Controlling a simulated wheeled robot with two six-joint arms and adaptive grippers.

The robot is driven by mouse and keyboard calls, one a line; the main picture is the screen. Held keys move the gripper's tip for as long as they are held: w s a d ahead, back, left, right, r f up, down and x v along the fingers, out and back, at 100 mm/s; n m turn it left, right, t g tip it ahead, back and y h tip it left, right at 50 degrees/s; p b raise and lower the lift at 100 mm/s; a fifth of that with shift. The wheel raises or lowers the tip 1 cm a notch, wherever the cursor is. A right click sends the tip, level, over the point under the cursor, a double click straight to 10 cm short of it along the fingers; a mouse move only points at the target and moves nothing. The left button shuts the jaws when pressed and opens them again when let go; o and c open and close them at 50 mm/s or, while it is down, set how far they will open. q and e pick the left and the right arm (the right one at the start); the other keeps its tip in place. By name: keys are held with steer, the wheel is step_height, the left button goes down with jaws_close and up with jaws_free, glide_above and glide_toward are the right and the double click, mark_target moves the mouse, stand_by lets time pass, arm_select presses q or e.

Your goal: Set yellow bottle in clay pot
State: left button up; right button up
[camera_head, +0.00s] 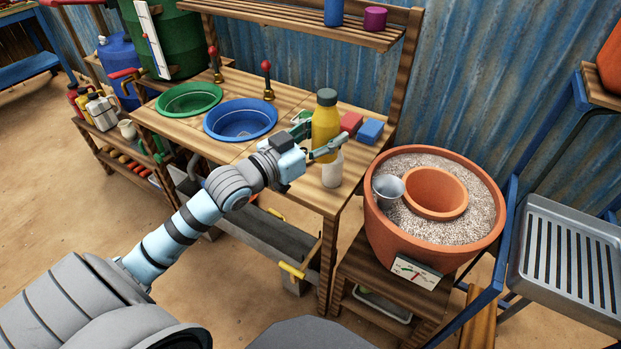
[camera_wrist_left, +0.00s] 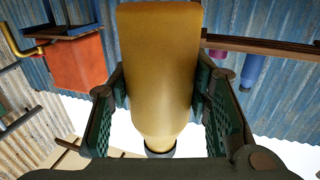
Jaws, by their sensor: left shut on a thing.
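The yellow bottle (camera_head: 325,128) with a dark cap is upright between the fingers of my left gripper (camera_head: 318,146), above the right end of the wooden bench. In the left wrist view the bottle (camera_wrist_left: 160,70) fills the middle, with a finger pressed to each side. My left gripper (camera_wrist_left: 160,112) is shut on it. The clay pot (camera_head: 380,220) stands right of the bench on a low wooden stand. It holds pale grit and a smaller inner clay pot (camera_head: 436,188). My right gripper is not in view.
A white container (camera_head: 332,170) stands below the bottle at the bench edge. Red (camera_head: 351,123) and blue (camera_head: 370,131) blocks sit behind it. A small metal cup (camera_head: 388,188) rests in the grit. Green (camera_head: 189,98) and blue (camera_head: 240,119) basins are left. A metal rack (camera_head: 570,260) stands right.

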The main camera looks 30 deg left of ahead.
arm_select(q)
steer(key=n+y+b, duration=0.1)
steer(key=y+b, duration=0.1)
steer(key=b, duration=0.1)
glide_above(324, 170)
steer(key=s, duration=0.3)
steer(key=f, duration=0.1)
steer(key=f+b, duration=0.3)
steer(key=f, duration=0.3)
steer(key=f+b, duration=0.3)
steer(key=f, duration=0.3)
steer(key=f+b, duration=0.3)
steer(key=f, duration=0.4)
steer(key=shift+a, duration=0.25)
steer(key=shift+r, duration=0.1)
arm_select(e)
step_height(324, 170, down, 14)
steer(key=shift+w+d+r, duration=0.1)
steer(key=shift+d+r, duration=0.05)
arm_select(q)
steer(key=o, duration=1.4)
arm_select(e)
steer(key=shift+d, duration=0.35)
